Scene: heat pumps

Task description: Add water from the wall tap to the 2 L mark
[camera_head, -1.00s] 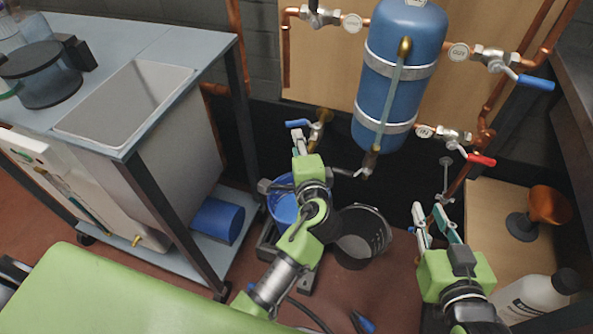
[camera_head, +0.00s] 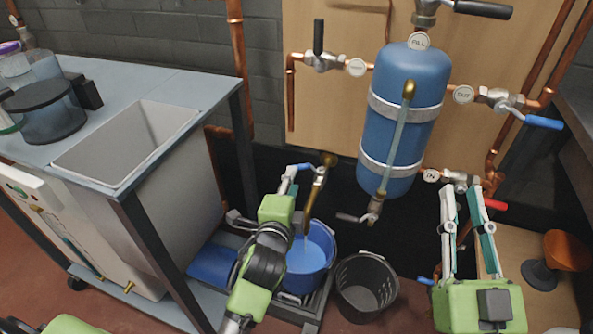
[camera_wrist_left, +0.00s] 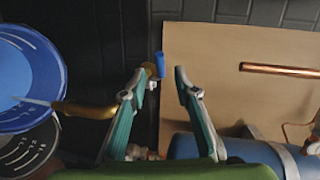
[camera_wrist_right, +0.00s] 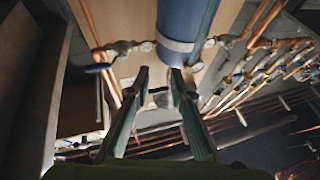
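The brass wall tap (camera_head: 318,190) hangs over the blue bucket (camera_head: 322,283). A thin pale stream runs from its spout (camera_wrist_left: 88,108) into the bucket (camera_wrist_left: 45,118). Blue water covers the bucket's bottom; pale marks show on its inner wall, but I cannot read the level. My left gripper (camera_head: 297,168) is beside the tap. Its fingers are apart in the left wrist view (camera_wrist_left: 160,85), with the tap's blue lever (camera_wrist_left: 157,65) beyond the tips, not clamped. My right gripper (camera_head: 462,190) is open and empty, raised before the red lever (camera_head: 495,205) of the IN valve.
A dark grey bucket (camera_head: 367,286) stands right of the blue one. The blue tank (camera_head: 405,110) with valves is on the wall board. A cart with a sink (camera_head: 125,150) stands left. An orange funnel (camera_head: 565,250) is at the right.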

